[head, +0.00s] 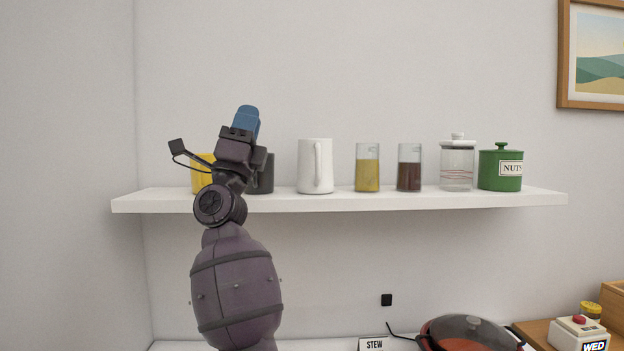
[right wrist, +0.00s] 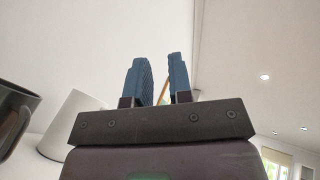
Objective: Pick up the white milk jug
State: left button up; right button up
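The white milk jug (head: 307,172) stands upright on the wall shelf (head: 400,201), with its handle toward me. My right gripper (head: 246,121) points up, to the left of the jug and higher than its rim, apart from it. In the right wrist view my right gripper (right wrist: 160,78) shows its two blue fingers apart with nothing between them. A white tapered vessel, apparently the jug (right wrist: 68,122), shows there at the lower left, partly hidden by the gripper body. My left gripper is in neither view.
A yellow mug (head: 201,177) and a dark mug (head: 265,176) stand left of the jug, partly behind my right arm; a dark mug (right wrist: 14,115) also shows in the wrist view. Right of the jug are two glasses (head: 367,173), a lidded jar (head: 457,165) and a green canister (head: 500,168).

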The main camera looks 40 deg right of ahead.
aim_at(306, 165)
jog(key=w+d+f+m+g+y+b, duration=0.2)
jog(key=d+f+m+g+y, duration=0.6)
jog(key=m+g, duration=0.85)
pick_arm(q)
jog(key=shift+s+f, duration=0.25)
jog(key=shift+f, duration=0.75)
pick_arm(e)
jog(key=shift+m+t, duration=0.85)
jog(key=shift+t, duration=0.1)
jog(key=shift+w+d+f, duration=0.1)
jog(key=shift+d, duration=2.65)
jog(key=shift+w+d, duration=0.1)
jog(key=shift+d, duration=2.65)
grip_shut()
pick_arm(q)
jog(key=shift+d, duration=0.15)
